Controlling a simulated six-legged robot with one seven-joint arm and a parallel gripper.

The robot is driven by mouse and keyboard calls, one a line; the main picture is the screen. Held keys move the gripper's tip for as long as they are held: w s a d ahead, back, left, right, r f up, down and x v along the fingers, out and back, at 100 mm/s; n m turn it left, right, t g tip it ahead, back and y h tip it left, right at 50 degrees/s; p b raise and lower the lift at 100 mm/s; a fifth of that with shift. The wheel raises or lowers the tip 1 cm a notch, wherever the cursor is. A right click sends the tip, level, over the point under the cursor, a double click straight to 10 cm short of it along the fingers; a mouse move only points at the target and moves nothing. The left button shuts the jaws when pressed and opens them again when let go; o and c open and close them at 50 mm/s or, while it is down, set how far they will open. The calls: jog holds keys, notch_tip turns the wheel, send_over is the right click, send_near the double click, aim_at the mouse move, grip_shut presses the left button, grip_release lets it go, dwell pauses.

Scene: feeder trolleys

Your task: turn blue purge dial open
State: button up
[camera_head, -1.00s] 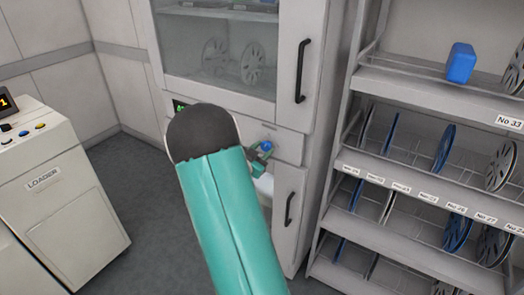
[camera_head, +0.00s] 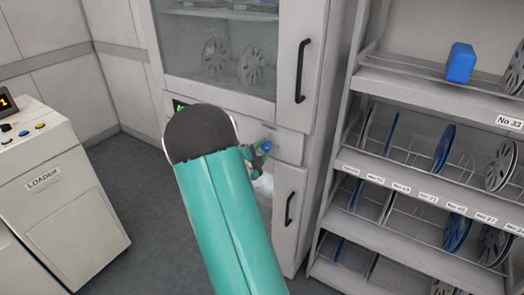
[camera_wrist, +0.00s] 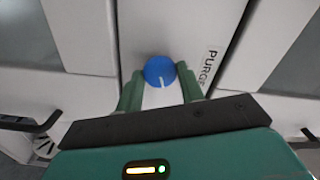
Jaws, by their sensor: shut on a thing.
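The blue purge dial (camera_wrist: 158,70) is a round knob with a white mark, on a pale cabinet panel beside the printed word PURGE. In the wrist view its white mark points down toward my gripper, slightly right. My gripper (camera_wrist: 159,82) has its two green fingers on either side of the dial, shut on it. In the head view the dial (camera_head: 266,146) is a small blue spot at the fingertips of my gripper (camera_head: 262,150), and my teal arm hides part of the cabinet panel.
The cabinet (camera_head: 288,150) has a glass upper door with a black handle (camera_head: 302,71) and a lower door with another handle (camera_head: 290,209). A loader unit (camera_head: 60,205) stands left. Floor between is clear.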

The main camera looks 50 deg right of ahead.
jog(key=shift+m, duration=2)
jog(key=o, duration=1)
jog(key=shift+a, duration=0.1)
jog(key=a, duration=0.4)
jog(key=s+a, duration=0.1)
jog(key=a, duration=0.8)
jog(key=shift+s+a, duration=0.15)
jog(key=shift+a, duration=0.2)
